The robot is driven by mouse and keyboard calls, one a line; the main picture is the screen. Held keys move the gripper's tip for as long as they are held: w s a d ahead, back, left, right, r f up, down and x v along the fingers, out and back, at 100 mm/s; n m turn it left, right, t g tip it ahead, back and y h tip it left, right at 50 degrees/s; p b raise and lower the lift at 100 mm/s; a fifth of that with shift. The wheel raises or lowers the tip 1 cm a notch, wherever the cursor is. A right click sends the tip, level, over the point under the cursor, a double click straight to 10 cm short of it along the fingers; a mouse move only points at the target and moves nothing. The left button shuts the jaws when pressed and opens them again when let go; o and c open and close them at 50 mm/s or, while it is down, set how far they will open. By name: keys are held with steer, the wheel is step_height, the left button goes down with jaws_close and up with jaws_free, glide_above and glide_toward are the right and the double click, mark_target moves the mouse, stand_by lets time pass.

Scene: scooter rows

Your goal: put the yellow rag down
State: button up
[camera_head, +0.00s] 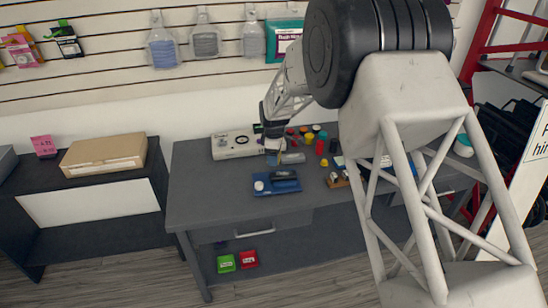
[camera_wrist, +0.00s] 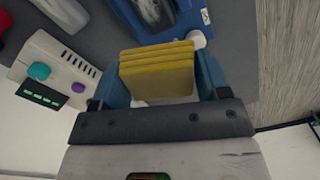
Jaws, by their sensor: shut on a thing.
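The yellow rag (camera_wrist: 158,75) is a folded stack of flat layers in the wrist view. My gripper (camera_wrist: 162,62) is shut on it, with a blue finger on each side. In the head view my gripper (camera_head: 274,152) hangs over the back part of the dark grey desk (camera_head: 205,185). I cannot make out the rag clearly in that view. The gap between the rag and the desk top is hard to judge.
A white device with knobs (camera_head: 238,144) stands left of my gripper; it also shows in the wrist view (camera_wrist: 50,75). A blue mat (camera_head: 262,192) with a dark object lies in front. Several coloured pots (camera_head: 309,138) stand to the right. The desk's left front is clear.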

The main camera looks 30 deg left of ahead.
stand_by(0.4)
steer(key=s+d+f, duration=0.1)
steer(key=d+f, duration=0.2)
steer(key=d, duration=0.8)
steer(key=s+d+f, duration=0.2)
steer(key=d+f, duration=0.2)
steer(key=d, duration=0.8)
steer(key=shift+s+f, duration=0.15)
steer(key=shift+s, duration=0.1)
steer(key=shift+w+a, duration=0.1)
steer(key=shift+w, duration=0.05)
glide_above(316, 181)
steer(key=shift+f, duration=0.75)
steer(key=shift+f, duration=1.75)
steer(key=shift+f, duration=0.4)
